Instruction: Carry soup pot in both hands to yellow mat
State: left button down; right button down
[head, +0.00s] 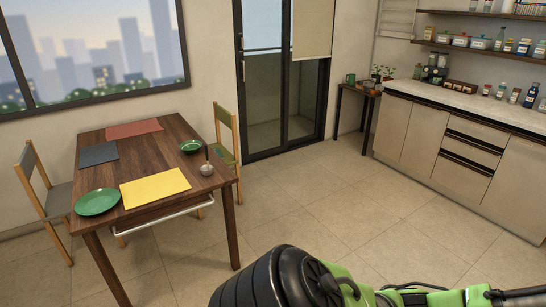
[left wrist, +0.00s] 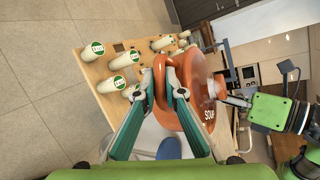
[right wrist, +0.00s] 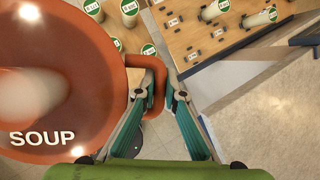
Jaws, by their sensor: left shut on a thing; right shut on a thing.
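The orange soup pot (left wrist: 188,100) with a lid marked SOUP shows in the left wrist view, and it fills the left of the right wrist view (right wrist: 60,95). My left gripper (left wrist: 165,82) is shut on one loop handle of the pot. My right gripper (right wrist: 160,85) is shut on a handle on the pot's rim. The yellow mat (head: 155,187) lies flat and bare on the near part of the dark wooden table (head: 165,158) in the head view. Neither gripper nor the pot shows in the head view.
A green plate (head: 97,202), a green bowl (head: 191,147) and a small pot-like item (head: 206,169) surround the mat. A chair (head: 226,145) stands right of the table. Open floor (head: 290,200) lies to its right. Several white cylinders stand on a wooden board (left wrist: 125,85) near the pot.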

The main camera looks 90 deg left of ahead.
aim_at(155, 187)
jog(key=u, duration=3.1)
jog(key=i+u, duration=0.1)
jog(key=u, duration=0.85)
jog(key=i+l, duration=0.2)
jog(key=i, duration=0.25)
jog(key=i+l, duration=0.2)
jog(key=i, duration=0.3)
jog(key=i+l, duration=0.2)
jog(key=i, duration=0.25)
jog(key=i+l, duration=0.2)
jog(key=i, duration=0.25)
